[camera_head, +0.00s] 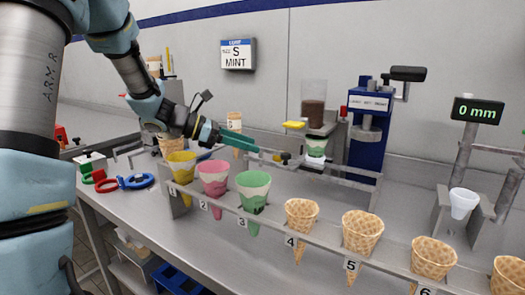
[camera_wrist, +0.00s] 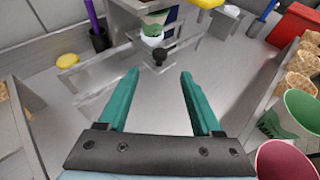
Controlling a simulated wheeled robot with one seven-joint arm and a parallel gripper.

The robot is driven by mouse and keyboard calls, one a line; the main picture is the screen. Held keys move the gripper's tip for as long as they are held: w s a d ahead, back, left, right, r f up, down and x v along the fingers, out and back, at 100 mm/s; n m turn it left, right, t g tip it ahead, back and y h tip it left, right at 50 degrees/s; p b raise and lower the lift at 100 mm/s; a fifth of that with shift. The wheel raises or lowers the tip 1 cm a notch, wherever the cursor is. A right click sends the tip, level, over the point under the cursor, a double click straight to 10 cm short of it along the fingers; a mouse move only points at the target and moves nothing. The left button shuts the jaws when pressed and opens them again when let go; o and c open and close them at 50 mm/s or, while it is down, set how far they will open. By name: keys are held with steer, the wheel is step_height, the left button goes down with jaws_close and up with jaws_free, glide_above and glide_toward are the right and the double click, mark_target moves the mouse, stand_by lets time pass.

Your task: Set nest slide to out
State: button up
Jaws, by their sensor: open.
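The nest slide (camera_head: 300,161) is a grey railed slide below the chocolate hopper, with a small dark knob (camera_head: 285,157) at its front. A green and white cup (camera_head: 316,150) sits at its far end, under the hopper. In the wrist view the knob (camera_wrist: 160,57) lies just beyond my fingertips and roughly centred between them, and the cup (camera_wrist: 152,30) is behind it. My gripper (camera_wrist: 160,74) is open, with two teal fingers and nothing between them. In the head view my gripper (camera_head: 256,148) reaches from the left toward the knob; contact is not visible.
A cone rack (camera_head: 330,243) with several numbered cones runs along the front. A blue press (camera_head: 367,130) stands right of the hopper (camera_head: 313,103). A display (camera_head: 478,110) reads 0 mm, and a wall sign (camera_head: 238,54) reads S MINT. A yellow disc (camera_wrist: 67,60) lies left of the slide.

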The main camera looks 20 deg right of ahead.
steer(key=shift+w+a+r, duration=0.1)
steer(key=shift+a+r, duration=0.2)
steer(key=shift+a, duration=0.3)
steer(key=m+y+p, duration=0.5)
steer(key=y+p, duration=0.5)
steer(key=p, duration=0.1)
glide_toward(285, 154)
steer(key=p+x, duration=0.3)
steer(key=x, duration=0.5)
steer(key=shift+d+f, duration=0.1)
steer(key=shift+f, duration=0.1)
steer(key=shift+c, duration=0.3)
jaws_close()
